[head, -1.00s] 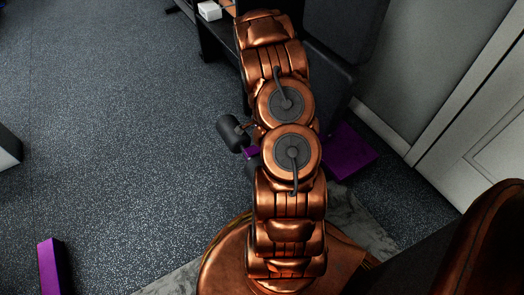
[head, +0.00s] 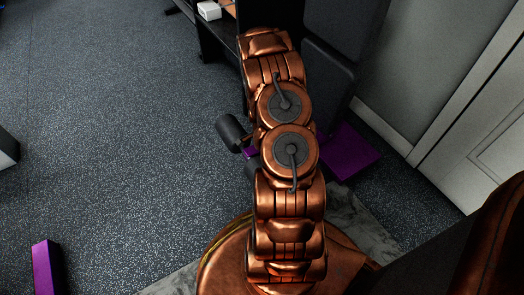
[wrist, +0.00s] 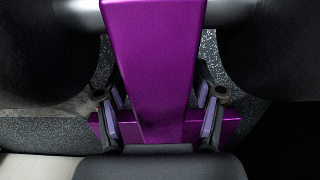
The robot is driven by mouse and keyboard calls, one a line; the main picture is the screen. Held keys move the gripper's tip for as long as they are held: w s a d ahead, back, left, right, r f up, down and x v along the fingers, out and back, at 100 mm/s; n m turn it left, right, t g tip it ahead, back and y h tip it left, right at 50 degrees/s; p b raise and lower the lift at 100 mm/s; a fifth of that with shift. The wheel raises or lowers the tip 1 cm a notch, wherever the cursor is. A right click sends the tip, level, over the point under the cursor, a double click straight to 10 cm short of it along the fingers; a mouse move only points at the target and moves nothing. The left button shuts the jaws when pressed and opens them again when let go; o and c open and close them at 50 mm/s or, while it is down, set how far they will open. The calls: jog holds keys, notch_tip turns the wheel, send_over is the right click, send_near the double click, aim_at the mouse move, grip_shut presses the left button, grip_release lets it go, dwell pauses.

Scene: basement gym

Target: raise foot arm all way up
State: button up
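The foot arm shows as a purple bar (wrist: 158,65) down the middle of the wrist view, with dark foam rollers on its left (wrist: 45,55) and right (wrist: 270,50). My gripper (wrist: 160,100) has one finger on each side of the bar, and narrow gaps show beside it. The fingers look open around the bar; firm contact cannot be seen. In the head view my copper arm hides the gripper and most of the foot arm. A foam roller (head: 231,132) and a bit of purple bar (head: 250,152) show left of my arm.
A purple base part (head: 350,155) and a dark padded bench (head: 335,85) stand right of my arm, near the wall and the white door (head: 490,140). Another purple piece (head: 46,270) lies at lower left. The speckled floor (head: 120,130) at left is mostly clear.

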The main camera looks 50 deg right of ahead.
grip_shut()
dwell(0.3)
